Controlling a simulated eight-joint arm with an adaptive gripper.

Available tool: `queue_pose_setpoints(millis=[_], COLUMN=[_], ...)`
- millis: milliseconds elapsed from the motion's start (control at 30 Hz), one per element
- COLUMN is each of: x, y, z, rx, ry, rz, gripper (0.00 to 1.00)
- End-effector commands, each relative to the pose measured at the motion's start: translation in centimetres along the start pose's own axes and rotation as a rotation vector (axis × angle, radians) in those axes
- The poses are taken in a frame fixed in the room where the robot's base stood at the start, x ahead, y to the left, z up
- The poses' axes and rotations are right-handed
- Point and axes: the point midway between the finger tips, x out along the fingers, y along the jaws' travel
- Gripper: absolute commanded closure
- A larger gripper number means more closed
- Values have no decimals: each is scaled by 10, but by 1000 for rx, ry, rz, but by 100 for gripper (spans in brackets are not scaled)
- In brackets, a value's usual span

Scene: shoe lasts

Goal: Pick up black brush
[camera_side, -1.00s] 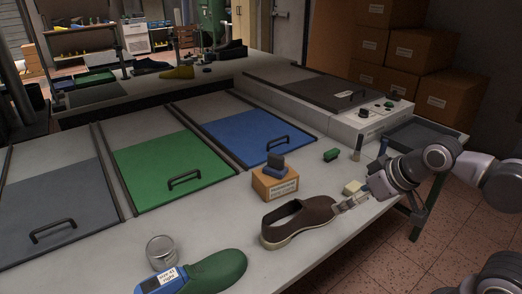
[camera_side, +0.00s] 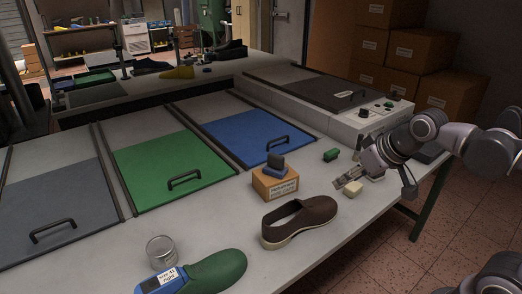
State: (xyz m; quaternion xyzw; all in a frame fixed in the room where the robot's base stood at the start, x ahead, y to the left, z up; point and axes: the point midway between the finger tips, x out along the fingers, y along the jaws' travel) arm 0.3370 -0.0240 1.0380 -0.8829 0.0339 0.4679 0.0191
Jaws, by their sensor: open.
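I cannot single out a black brush for certain. A dark blue-black block-shaped piece (camera_side: 276,163), possibly a brush, rests on a small wooden box with a label (camera_side: 275,184). A small green block with a dark side (camera_side: 331,155) lies on the table behind my gripper. My gripper (camera_side: 347,179) is open and empty, pointing left above the table near a pale cream block (camera_side: 353,189). My gripper and wrist hide the spot where slim upright items stood.
A brown shoe (camera_side: 300,222) lies in front of my gripper. Green (camera_side: 165,158) and blue (camera_side: 245,130) panels with handles lie behind. A control box (camera_side: 370,122) stands at back right.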

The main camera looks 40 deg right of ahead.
Motion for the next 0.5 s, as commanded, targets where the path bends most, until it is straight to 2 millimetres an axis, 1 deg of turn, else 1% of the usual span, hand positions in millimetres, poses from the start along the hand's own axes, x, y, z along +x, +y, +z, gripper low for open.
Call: queue_pose_setpoints(millis=[33,200,367,500], x=[1,10,26,44], y=[10,44,82,122], z=[-17,-65,-104,-133], rx=[25,103,177,241], ry=[-9,-38,-65,-88], rz=[17,65,108,145], gripper=[53,53,53,53])
